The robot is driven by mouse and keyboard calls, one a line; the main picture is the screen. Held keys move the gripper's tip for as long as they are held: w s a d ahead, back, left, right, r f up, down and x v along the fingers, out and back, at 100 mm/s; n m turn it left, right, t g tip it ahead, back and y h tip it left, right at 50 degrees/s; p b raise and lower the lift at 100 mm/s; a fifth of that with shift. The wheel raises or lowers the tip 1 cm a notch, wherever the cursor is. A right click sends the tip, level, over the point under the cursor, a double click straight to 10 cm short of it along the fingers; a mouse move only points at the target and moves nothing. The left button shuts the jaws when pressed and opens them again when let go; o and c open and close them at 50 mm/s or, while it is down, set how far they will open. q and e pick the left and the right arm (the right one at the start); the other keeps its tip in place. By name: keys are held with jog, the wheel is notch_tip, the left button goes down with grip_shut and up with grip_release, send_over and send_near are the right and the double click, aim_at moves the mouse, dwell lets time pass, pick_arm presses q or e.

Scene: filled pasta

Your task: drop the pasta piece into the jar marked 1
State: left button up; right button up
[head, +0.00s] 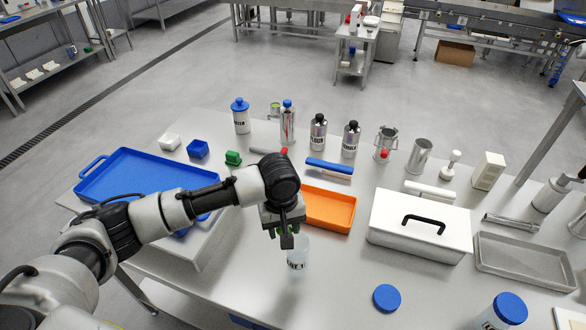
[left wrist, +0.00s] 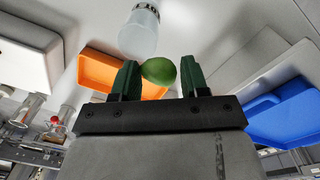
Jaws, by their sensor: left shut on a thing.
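The pasta piece (left wrist: 159,72) is a rounded green lump. It sits between the dark green fingers of my left gripper (left wrist: 160,80), which is shut on it. In the head view my left gripper (head: 287,238) points down over the table, and the piece is hidden there. A translucent open jar (head: 298,262) with dark print stands just below the gripper; the print is too small to read. The jar also shows in the left wrist view (left wrist: 139,35), apart from the piece and beyond it. My right gripper is not in view.
An orange tray (head: 328,226) lies behind the jar, and a white lidded box (head: 445,240) stands to its right. A blue lid (head: 386,298) lies on the table (head: 345,275). A blue-lidded jar (head: 508,308) stands at the front right. A blue tray (head: 130,166) is at left.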

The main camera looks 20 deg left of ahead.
pick_arm(q)
jog(key=w+d+r+n+p, duration=0.1)
jog(key=w+r+n+p, duration=0.3)
jog(key=p, duration=0.4)
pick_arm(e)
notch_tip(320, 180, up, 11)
pick_arm(q)
jog(key=shift+m, duration=0.3)
jog(key=f+b, duration=0.1)
jog(key=b, duration=0.1)
jog(key=f+b, duration=0.4)
jog(key=shift+s+d+f+b, duration=0.1)
jog(key=shift+s+d+b, duration=0.05)
jog(key=shift+s+b, duration=0.15)
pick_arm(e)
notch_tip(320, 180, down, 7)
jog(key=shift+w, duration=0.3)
pick_arm(q)
jog(key=o, duration=0.7)
jog(key=shift+o, duration=1.3)
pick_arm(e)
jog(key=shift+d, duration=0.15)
